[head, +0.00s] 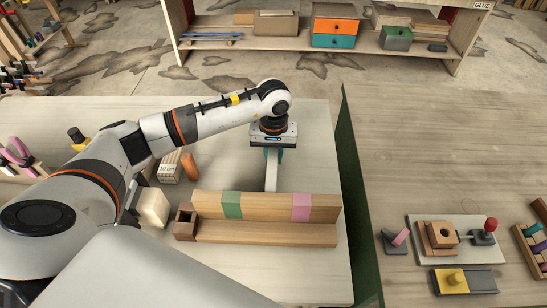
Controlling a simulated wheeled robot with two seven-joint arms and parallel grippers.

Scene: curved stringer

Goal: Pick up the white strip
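A narrow white strip (271,177) shows in the head view, running from under my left gripper down to the back of a wooden rail. Its upper end is hidden by the gripper, and its lower end meets or passes behind the rail. My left gripper (273,155) points down over the strip, with teal fingers on either side of it. I cannot tell whether the fingers touch the strip or whether it is lifted off the table. My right gripper is out of view.
The L-shaped wooden rail (265,233) with green and pink bands lies in front. A brown hollow block (185,222), a cream block (153,207) and an orange cylinder (189,166) stand left. A dark green divider (356,190) edges the right side. Behind is bare table.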

